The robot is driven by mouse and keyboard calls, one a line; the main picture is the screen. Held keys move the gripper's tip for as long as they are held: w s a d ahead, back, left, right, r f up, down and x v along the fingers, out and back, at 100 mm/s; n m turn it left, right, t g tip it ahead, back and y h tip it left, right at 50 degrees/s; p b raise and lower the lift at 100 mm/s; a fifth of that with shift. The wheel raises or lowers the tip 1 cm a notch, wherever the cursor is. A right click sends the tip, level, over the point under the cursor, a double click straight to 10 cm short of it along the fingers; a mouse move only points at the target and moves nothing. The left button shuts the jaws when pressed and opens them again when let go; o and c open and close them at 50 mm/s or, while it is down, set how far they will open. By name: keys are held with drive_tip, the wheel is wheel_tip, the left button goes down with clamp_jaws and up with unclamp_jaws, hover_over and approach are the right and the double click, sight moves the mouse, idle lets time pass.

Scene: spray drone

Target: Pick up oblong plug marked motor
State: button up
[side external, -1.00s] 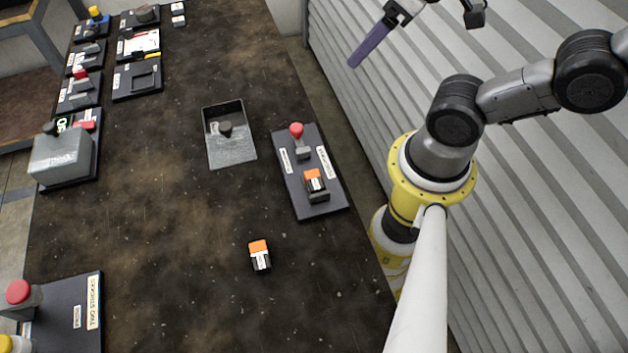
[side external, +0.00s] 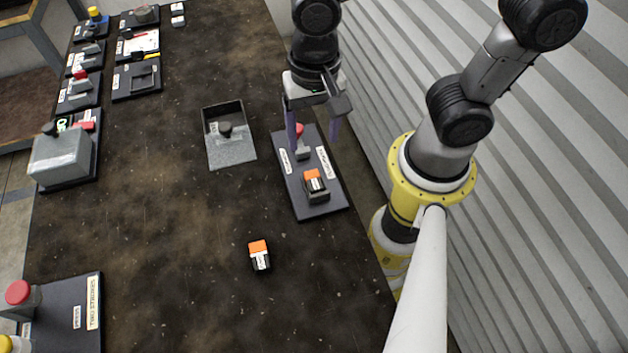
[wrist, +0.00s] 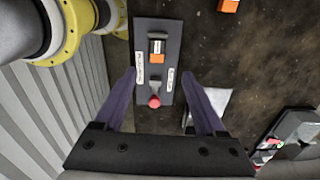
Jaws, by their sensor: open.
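Two similar oblong plugs with orange tops, black bodies and white labels are in view; I cannot read "motor" on either. One plug (side external: 315,185) is seated upright on a dark board (side external: 320,209) and also shows in the wrist view (wrist: 157,50). The other plug (side external: 259,254) lies loose on the table, left of and nearer than the board; its orange end shows at the wrist view's top edge (wrist: 228,5). My gripper (side external: 314,140) is open and empty, above the board's far end. Its fingers flank the red-knobbed part (wrist: 154,101) in the wrist view.
A grey open-topped tray (side external: 231,152) with a dark knob inside stands left of the board. Several boards with parts line the table's left side, and a red-button board (side external: 66,320) is at the near left. The table's middle is mostly clear.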

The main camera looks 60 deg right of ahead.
hover_over(315, 184)
drive_tip(key=f, duration=0.8)
drive_tip(key=shift+s+a+f, duration=0.1)
drive_tip(key=shift+a+f, duration=0.2)
drive_tip(key=shift+f, duration=0.05)
drive_tip(key=shift+d+f, duration=0.15)
drive_tip(key=shift+f, duration=1.2)
drive_tip(key=shift+d+f, duration=0.1)
drive_tip(key=shift+f, duration=1.25)
clamp_jaws()
